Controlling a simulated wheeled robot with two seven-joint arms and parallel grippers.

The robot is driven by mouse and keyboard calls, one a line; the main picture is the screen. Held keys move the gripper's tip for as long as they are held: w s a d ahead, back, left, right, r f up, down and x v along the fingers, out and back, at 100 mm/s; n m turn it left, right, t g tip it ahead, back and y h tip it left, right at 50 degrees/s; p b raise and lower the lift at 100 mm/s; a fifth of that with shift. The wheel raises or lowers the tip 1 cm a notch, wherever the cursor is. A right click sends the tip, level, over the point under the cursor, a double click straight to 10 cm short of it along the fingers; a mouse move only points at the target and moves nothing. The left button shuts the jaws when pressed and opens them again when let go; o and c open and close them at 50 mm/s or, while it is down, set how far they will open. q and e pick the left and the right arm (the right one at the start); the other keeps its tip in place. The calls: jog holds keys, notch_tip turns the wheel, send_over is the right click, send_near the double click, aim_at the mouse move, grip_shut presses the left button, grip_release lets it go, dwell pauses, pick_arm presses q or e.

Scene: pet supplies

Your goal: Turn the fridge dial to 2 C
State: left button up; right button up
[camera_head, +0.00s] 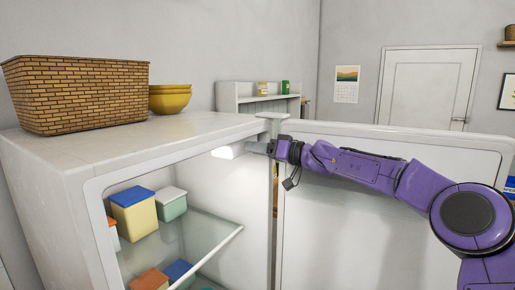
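The white fridge (60,160) stands open, its door (390,215) swung out to the right. My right arm reaches in from the right across the door. My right gripper (258,148) is at the upper right of the fridge opening, just under the top edge. Its tip is beside or touching a bright white block (228,151) under the fridge ceiling, which may be a lamp or the dial housing. The fingers are too small to tell open from shut. No dial face or temperature marks can be read. My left gripper is not in view.
A glass shelf (200,245) inside holds a blue-lidded yellow box (133,212) and a green box (171,205); more boxes sit lower. A woven basket (75,95) and yellow bowls (170,100) stand on top. The upper middle of the opening is clear.

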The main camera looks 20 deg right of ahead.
grip_shut()
jog(key=shift+f+m+b, duration=0.1)
jog(key=shift+m+b, duration=0.2)
jog(key=shift+m, duration=0.4)
jog(key=o, duration=0.5)
grip_release()
jog(key=shift+w, duration=0.1)
jog(key=b+v, duration=0.5)
jog(key=v, duration=0.5)
jog(key=shift+d+b, duration=0.15)
jog(key=shift+b, duration=0.15)
